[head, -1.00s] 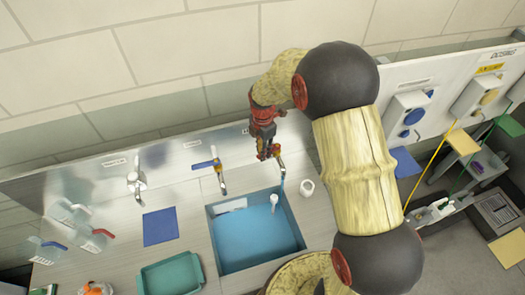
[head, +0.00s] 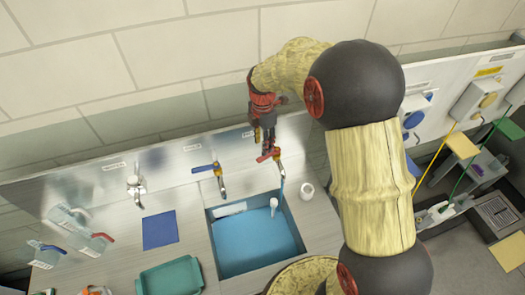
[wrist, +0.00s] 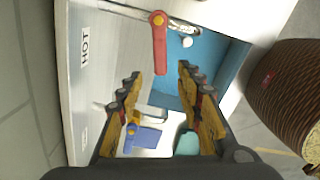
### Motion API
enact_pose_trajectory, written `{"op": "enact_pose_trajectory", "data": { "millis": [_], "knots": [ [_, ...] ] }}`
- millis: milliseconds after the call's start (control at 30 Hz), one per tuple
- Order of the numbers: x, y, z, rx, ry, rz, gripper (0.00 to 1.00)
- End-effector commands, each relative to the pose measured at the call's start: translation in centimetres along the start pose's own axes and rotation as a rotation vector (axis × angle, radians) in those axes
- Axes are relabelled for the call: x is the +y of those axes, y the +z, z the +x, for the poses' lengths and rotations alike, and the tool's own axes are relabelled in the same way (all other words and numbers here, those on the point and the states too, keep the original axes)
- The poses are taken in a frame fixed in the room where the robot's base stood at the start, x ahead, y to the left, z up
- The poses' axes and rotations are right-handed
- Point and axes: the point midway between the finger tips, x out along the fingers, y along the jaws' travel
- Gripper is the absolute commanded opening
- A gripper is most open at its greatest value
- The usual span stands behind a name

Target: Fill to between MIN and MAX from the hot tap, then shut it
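The hot tap has a red lever (head: 268,155) and a spout (head: 281,170) over the sink (head: 240,268). A thin blue streak shows below the spout; I cannot tell for sure that it is running water. A small white vessel (head: 274,202) is in the sink near the streak; its marks and level are too small to read. My gripper (head: 264,143) is just above the lever. In the wrist view my gripper (wrist: 160,72) is open and empty. The red lever (wrist: 160,50) lies ahead between the finger lines, beside the HOT label (wrist: 85,47).
A blue-levered tap (head: 205,168) stands left of the hot tap. A white cup (head: 307,190) stands right of the sink. Clear jugs (head: 92,243), a blue mat (head: 160,228) and a green tray (head: 170,278) are at the left. The wall is close behind.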

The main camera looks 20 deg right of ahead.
Motion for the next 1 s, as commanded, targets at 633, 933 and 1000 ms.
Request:
{"op": "enact_pose_trajectory", "data": {
  "millis": [633,933,1000],
  "knots": [
    [0.0,0.0,-4.9,0.000,-0.001,0.000,0.36],
    [0.0,0.0,-4.9,0.000,-0.001,0.000,0.36],
    [0.0,0.0,-4.9,0.000,-0.001,0.000,0.36]
  ]
}}
